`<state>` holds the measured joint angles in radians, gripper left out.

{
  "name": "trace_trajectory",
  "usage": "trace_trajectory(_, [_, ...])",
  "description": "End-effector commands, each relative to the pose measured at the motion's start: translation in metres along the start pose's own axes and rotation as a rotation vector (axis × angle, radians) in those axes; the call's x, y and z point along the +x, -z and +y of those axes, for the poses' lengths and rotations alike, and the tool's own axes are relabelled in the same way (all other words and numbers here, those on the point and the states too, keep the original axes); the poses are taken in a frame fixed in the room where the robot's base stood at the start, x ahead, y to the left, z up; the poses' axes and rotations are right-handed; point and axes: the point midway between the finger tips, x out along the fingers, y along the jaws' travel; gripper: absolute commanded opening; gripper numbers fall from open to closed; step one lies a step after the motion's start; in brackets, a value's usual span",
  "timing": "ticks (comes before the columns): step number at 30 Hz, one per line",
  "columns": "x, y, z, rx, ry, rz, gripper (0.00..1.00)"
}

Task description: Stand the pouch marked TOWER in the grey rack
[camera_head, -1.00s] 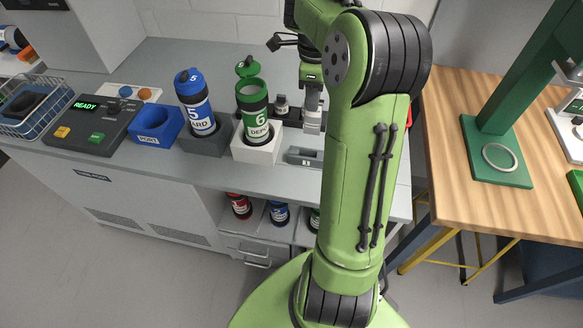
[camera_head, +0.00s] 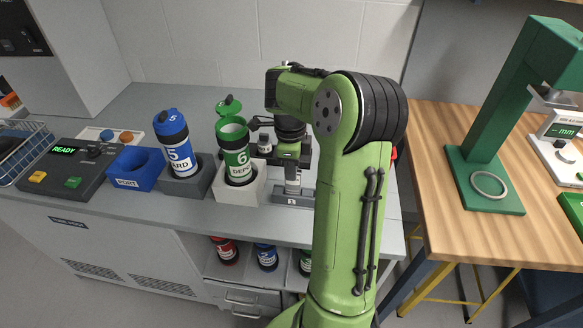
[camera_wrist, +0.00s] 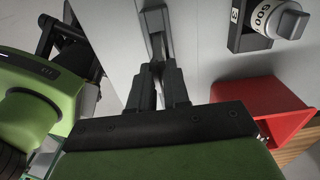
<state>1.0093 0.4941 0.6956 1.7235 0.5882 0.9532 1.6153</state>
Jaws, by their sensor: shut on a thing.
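In the head view, my gripper (camera_head: 292,162) is above the small grey rack (camera_head: 307,197), whose front carries a "1" label. A pale grey upright thing (camera_head: 292,183) shows between the gripper and the rack; it may be the pouch, but I can read no TOWER mark. Its lower end meets the rack in the picture; I cannot tell whether it is seated. In the wrist view, my gripper's dark jaws (camera_wrist: 158,84) are close together on a thin grey piece (camera_wrist: 155,28) seen nearly edge-on.
Left of the rack stand the green tube 6 (camera_head: 235,158) in a white holder, the blue tube 5 (camera_head: 177,150) in a grey holder, and an empty blue holder (camera_head: 136,170). A red bin (camera_wrist: 262,105) and a "500" knobbed block (camera_wrist: 266,20) show in the wrist view.

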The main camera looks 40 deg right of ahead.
Motion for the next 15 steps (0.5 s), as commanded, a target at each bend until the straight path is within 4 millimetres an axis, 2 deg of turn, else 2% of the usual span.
trace_trajectory(2, [0.0043,-0.0002,0.0,0.0,0.0,0.0,0.0])
trace_trajectory(3, [0.003,-0.0002,0.0001,0.0,0.0,0.0,0.22])
trace_trajectory(7, [0.0025,-0.0002,0.0,0.0,0.0,0.0,0.42])
trace_trajectory(15, [0.0014,-0.0001,0.0,0.0,0.0,0.0,0.42])
